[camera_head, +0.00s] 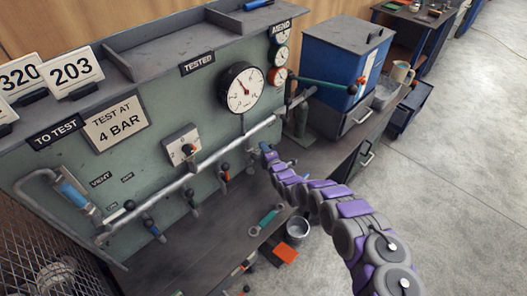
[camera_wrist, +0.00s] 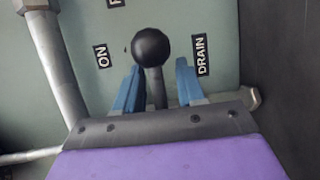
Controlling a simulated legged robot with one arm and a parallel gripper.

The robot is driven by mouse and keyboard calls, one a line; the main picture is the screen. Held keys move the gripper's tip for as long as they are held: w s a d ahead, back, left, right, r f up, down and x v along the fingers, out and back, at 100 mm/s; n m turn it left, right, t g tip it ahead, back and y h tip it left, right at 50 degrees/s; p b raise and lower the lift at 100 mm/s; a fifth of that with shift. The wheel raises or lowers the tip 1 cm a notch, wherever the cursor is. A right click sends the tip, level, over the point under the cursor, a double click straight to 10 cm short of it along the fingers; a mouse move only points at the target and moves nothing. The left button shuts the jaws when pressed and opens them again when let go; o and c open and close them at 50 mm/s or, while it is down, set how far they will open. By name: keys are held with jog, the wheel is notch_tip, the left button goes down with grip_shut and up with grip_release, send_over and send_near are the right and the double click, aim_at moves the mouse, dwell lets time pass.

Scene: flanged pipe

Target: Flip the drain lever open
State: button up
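The lever in front of my gripper (camera_wrist: 158,75) has a round black knob (camera_wrist: 151,47) on a dark grey stem (camera_wrist: 156,88). A DRAIN label (camera_wrist: 201,55) is to its right and an ON label (camera_wrist: 102,56) to its left. My blue fingers are open on either side of the stem, with a gap showing on each side; I cannot tell whether either touches it. The knob sticks out past the fingertips in the picture. In the head view my gripper (camera_head: 268,152) is at the panel below the pipe, and I cannot make out this lever there.
A grey pipe (camera_head: 185,182) runs along the green panel (camera_head: 165,88), with several other levers below it. A round gauge (camera_head: 242,88) is above.

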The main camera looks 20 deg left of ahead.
jog(key=shift+c, duration=1)
jog(key=shift+s+a, duration=0.1)
jog(key=shift+a, duration=0.2)
jog(key=c, duration=0.4)
jog(key=shift+d+f, duration=0.1)
jog(key=shift+f, duration=0.05)
grip_shut()
